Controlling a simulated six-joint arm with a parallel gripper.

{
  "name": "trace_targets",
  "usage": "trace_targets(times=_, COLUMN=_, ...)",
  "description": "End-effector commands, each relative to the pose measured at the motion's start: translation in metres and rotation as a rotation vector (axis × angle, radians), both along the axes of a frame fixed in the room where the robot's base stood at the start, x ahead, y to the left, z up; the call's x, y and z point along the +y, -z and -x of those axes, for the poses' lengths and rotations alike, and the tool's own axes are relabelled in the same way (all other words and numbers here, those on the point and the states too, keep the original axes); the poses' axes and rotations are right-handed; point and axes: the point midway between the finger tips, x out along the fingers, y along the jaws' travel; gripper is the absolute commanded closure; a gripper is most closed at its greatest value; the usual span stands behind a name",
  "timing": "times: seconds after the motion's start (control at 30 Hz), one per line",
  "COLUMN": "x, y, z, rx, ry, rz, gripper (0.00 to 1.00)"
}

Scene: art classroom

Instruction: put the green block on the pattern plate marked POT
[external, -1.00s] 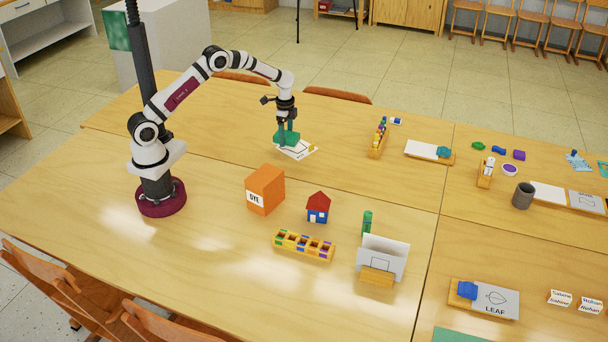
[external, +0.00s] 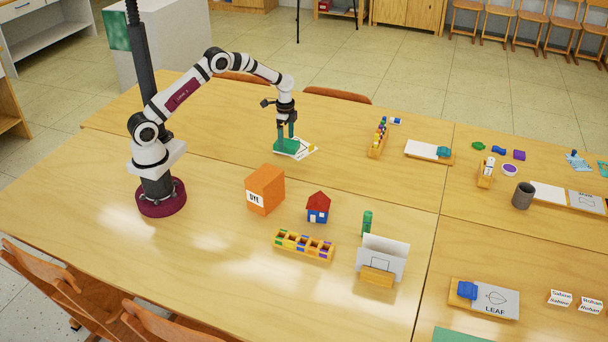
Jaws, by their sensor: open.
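The green block (external: 286,147) lies at the left part of a white plate (external: 306,151) near the back of the table. Marks show on the plate, but they are too small to read as POT. My gripper (external: 286,137) is directly above the block, pointing down. Its jaws are open, with a gap between the two fingers. The fingertips are close to the block's top, and I cannot tell if they touch it. The block and gripper hide part of the plate.
An orange DYE box (external: 266,190), a small red-roofed house (external: 318,207) and a yellow compartment tray (external: 303,246) stand nearer the front. A card holder (external: 377,276) and a green cylinder (external: 367,222) are front right. A wooden rack (external: 378,140) stands right of the plate.

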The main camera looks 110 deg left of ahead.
Motion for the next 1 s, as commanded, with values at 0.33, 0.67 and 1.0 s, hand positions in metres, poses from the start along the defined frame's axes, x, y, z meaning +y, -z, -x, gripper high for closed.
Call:
trace_targets(times=0.33, x=0.0, y=-0.088, z=0.0, rx=0.001, ry=-0.001, rz=-0.002, gripper=0.0)
trace_targets(times=0.67, x=-0.032, y=-0.121, z=-0.015, rx=0.007, ry=0.036, rz=-0.008, gripper=0.0)
trace_targets(times=1.0, x=-0.344, y=-0.214, z=0.07, rx=0.061, ry=0.378, rz=-0.108, gripper=0.0)
